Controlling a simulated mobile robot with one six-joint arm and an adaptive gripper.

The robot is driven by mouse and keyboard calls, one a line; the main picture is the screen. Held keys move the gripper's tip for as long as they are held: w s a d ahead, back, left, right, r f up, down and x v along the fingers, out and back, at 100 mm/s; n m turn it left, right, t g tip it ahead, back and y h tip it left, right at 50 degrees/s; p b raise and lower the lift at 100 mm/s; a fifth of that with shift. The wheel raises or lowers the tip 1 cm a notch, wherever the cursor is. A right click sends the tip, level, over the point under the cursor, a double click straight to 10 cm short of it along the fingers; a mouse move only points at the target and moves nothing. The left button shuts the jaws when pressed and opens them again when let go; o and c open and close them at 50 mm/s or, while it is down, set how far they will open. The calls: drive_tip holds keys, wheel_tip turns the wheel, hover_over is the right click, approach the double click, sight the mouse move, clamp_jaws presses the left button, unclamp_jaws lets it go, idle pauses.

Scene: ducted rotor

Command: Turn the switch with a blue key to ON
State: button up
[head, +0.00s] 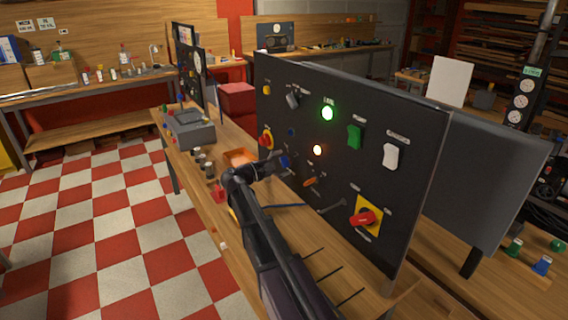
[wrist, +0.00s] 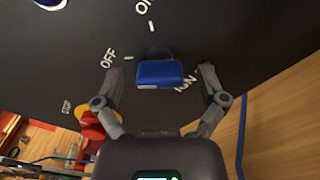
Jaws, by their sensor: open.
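The blue key (wrist: 160,74) sits on the black panel (wrist: 220,30) in the wrist view, a flat blue block on a dark round base. Its long side lies across the picture, roughly in line with the OFF mark (wrist: 107,57) at its left. The ON mark (wrist: 142,7) is above it, and an IGN mark (wrist: 186,84) is partly hidden at its lower right. My gripper (wrist: 161,76) is open, with one finger on each side of the key and small gaps visible. In the head view my gripper (head: 279,162) is at the panel's lower left, largely hiding the key.
A red stop button (wrist: 92,125) is left of my gripper. An orange tray (head: 240,157) stands on the bench.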

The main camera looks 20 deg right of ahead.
drive_tip(key=shift+d, duration=0.35)
drive_tip(key=c, duration=1.2)
drive_tip(key=shift+o, duration=0.2)
